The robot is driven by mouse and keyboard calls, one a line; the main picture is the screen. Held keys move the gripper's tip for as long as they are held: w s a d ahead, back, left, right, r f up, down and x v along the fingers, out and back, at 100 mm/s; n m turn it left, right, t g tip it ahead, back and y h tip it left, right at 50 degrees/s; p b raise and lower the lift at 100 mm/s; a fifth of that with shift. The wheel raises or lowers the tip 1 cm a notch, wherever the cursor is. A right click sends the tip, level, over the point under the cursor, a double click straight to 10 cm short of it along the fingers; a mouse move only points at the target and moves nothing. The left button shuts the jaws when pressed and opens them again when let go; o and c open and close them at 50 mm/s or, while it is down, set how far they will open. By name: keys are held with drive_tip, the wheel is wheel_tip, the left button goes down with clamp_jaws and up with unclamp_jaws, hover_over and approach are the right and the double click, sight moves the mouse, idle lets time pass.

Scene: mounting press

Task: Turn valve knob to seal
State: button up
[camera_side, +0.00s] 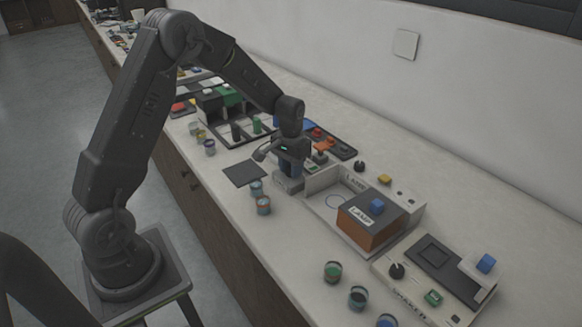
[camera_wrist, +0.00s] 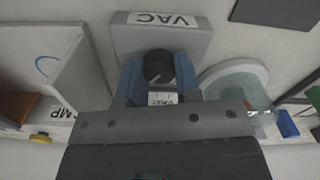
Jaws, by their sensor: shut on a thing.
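The valve knob (camera_wrist: 158,66) is black and round with a light pointer line. It sits on a grey box marked VAC (camera_wrist: 190,40) in the wrist view. My gripper (camera_wrist: 158,74) has its blue fingers on either side of the knob and is shut on it. A small white scale label lies just below the knob, partly hidden by my gripper. In the side view my gripper (camera_side: 290,166) points down over the small grey VAC box (camera_side: 288,184), and the knob is hidden there.
A LAMP unit with an orange-sided box (camera_side: 370,230) stands to the right. A round clear-rimmed vessel (camera_wrist: 235,82) is close beside my gripper. Small cups (camera_side: 264,205) stand along the front edge. A dark square mat (camera_side: 245,173) lies to the left.

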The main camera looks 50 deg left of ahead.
drive_tip(key=shift+m, duration=0.3)
drive_tip(key=o, duration=0.9)
drive_tip(key=shift+o, duration=0.2)
wheel_tip(320, 180, up, 14)
idle(0.4)
drive_tip(key=s+d+r+t, duration=0.2)
drive_tip(key=s+d+r, duration=0.3)
drive_tip(key=s+r, duration=0.1)
drive_tip(key=s+d+m+t, duration=0.1)
drive_tip(key=s+d, duration=0.3)
drive_tip(key=s, duration=0.5)
drive_tip(key=s+d+r+m+t, duration=0.1)
drive_tip(key=s+d, duration=0.3)
drive_tip(key=s, duration=0.5)
drive_tip(key=shift+r+t, duration=0.25)
drive_tip(key=shift+t, duration=0.55)
